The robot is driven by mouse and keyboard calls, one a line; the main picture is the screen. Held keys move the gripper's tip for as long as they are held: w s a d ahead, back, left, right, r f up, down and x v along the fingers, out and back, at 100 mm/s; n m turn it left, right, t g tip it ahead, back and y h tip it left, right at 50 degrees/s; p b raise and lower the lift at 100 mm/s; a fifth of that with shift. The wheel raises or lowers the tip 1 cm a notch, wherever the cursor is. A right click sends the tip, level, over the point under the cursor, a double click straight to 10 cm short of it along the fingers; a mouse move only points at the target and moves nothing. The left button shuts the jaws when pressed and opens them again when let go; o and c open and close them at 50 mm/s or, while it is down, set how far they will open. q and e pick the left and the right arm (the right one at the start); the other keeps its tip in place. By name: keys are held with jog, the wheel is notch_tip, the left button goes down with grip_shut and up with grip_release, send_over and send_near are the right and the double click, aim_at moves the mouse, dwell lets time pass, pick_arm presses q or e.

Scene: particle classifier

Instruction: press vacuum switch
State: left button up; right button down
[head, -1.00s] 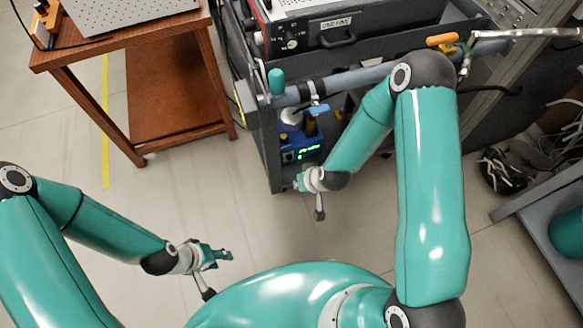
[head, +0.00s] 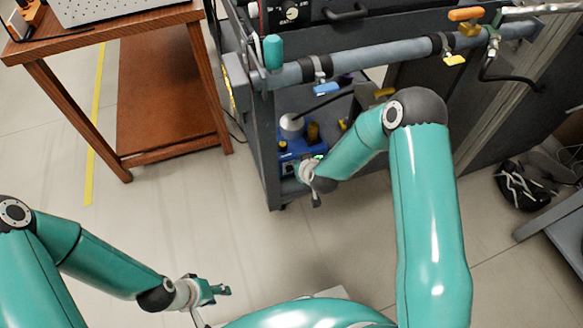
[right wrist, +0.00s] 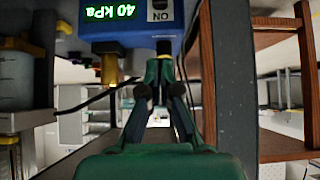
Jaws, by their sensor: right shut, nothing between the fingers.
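The blue vacuum unit (head: 289,146) stands on the lower shelf of the grey cart. My right gripper (right wrist: 163,66) is shut and empty. Its tips are right below a dark part under the label; I cannot tell whether they touch. In the head view the right wrist hides the fingers and part of the unit's front. My left gripper (head: 222,291) hangs low over the floor, far from the unit.
The cart's pipe (head: 350,64) with valves runs above the unit. A wooden table (head: 52,45) stands at the left. In the right wrist view a grey cart post (right wrist: 225,80) is close on the right. Floor between the arms is open.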

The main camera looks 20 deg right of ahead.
jog(key=b, duration=0.3)
send_over(289, 165)
jog(key=s, duration=0.3)
notch_tip(289, 165, down, 8)
jog(key=shift+w, duration=0.15)
notch_tip(289, 165, down, 2)
jog(key=shift+f+b, duration=0.1)
jog(key=shift+b, duration=0.5)
jog(key=shift+f, duration=0.45)
notch_tip(289, 165, down, 3)
jog(key=b, duration=0.2)
jog(key=shift+b, duration=0.3)
jog(key=shift+s+r, duration=0.1)
jog(key=shift+s, duration=0.1)
